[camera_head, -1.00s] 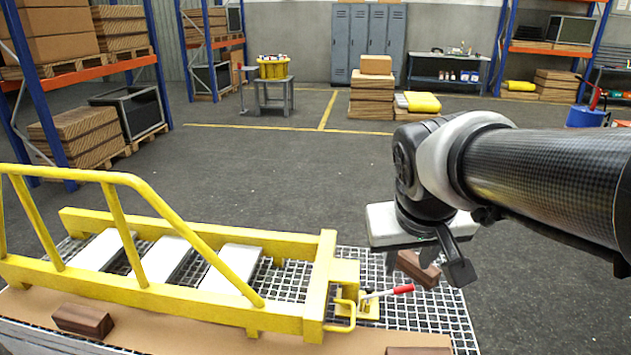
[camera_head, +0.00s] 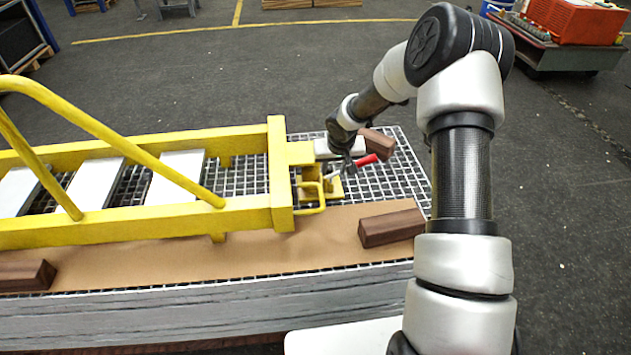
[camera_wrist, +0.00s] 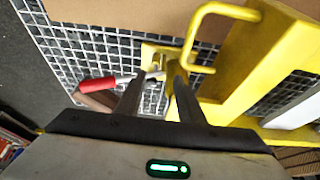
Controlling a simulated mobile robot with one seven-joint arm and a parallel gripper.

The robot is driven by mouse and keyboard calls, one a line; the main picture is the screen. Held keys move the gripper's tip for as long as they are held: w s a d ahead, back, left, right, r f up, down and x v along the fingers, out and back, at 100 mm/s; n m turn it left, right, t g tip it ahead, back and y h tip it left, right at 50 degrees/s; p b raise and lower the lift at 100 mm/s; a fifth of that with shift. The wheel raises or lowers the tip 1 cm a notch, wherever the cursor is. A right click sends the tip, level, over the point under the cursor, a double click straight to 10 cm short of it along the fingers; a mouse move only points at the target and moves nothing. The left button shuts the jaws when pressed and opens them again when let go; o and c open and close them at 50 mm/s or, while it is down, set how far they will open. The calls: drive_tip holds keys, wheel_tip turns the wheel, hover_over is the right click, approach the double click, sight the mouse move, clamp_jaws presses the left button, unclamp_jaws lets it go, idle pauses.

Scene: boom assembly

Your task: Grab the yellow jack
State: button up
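The yellow jack (camera_head: 335,189) stands on the white grating at the right end of the yellow boom (camera_head: 281,175). Its lever with a red handle (camera_head: 366,160) sticks out to the upper right. The jack also shows in the wrist view (camera_wrist: 174,75), with the red handle (camera_wrist: 97,84) to the left. My gripper (camera_head: 346,164) is just behind and above the jack, close to the lever. In the wrist view my gripper (camera_wrist: 158,82) has its two fingers apart, with the jack's upper part near the right fingertip. I cannot tell whether they touch.
A brown block (camera_head: 378,142) lies behind the red handle, and another (camera_head: 392,228) lies on the brown sheet at the front right. A third (camera_head: 27,276) lies at the far left. The boom's yellow rail (camera_head: 110,138) rises on the left. The grating right of the jack is clear.

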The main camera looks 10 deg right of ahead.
approach(329, 183)
wheel_tip(329, 183, down, 5)
drive_tip(key=x, duration=0.2)
drive_tip(key=w+b+x, duration=0.1)
drive_tip(key=x, duration=0.2)
drive_tip(key=shift+w, duration=0.1)
clamp_jaws()
idle(1.3)
drive_tip(key=shift+w+r, duration=0.25)
drive_tip(key=shift+r, duration=0.05)
